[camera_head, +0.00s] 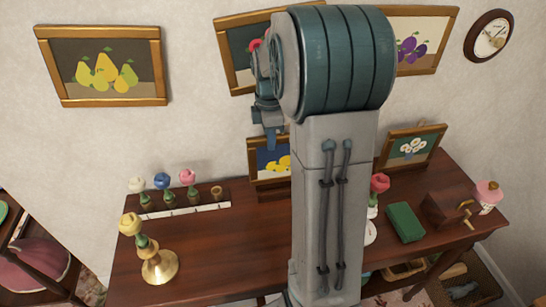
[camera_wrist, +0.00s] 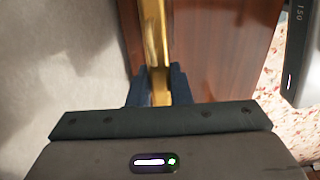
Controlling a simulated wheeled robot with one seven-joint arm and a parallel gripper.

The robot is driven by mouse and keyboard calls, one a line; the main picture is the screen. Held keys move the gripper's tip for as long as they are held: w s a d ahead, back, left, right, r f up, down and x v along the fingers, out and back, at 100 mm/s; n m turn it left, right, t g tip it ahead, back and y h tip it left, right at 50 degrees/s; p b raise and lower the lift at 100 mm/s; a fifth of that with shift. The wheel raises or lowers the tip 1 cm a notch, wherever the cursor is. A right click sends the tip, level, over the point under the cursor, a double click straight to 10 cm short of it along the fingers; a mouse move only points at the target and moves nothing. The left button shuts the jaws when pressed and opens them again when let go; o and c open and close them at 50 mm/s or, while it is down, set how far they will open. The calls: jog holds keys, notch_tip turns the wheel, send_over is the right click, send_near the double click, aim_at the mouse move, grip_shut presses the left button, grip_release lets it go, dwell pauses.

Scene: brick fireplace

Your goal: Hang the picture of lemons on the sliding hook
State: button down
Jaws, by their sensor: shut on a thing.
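The picture of lemons (camera_head: 262,157), yellow fruit on dark blue in a gold frame, is upright at the back of the table, partly hidden by my arm. My gripper (camera_head: 270,142) points down at its top edge and is shut on the frame. In the wrist view the gold frame (camera_wrist: 155,40) runs edge-on between the fingers of my gripper (camera_wrist: 159,88). Whether its bottom touches the table or a stand is hard to tell. I cannot make out the sliding hook; my arm hides part of the wall.
Pear picture (camera_head: 102,65), plum picture (camera_head: 412,42) and clock (camera_head: 489,37) hang on the wall. The table (camera_head: 215,262) bears a flower rack (camera_head: 185,210), a brass candlestick (camera_head: 160,268), a daisy picture (camera_head: 412,149), a green box (camera_head: 405,222) and a wooden box (camera_head: 442,210).

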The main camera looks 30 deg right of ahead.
jog(key=shift+f+p, duration=0.3)
jog(key=shift+f, duration=2.1)
jog(key=shift+f, duration=0.2)
jog(key=c, duration=1.3)
grip_release()
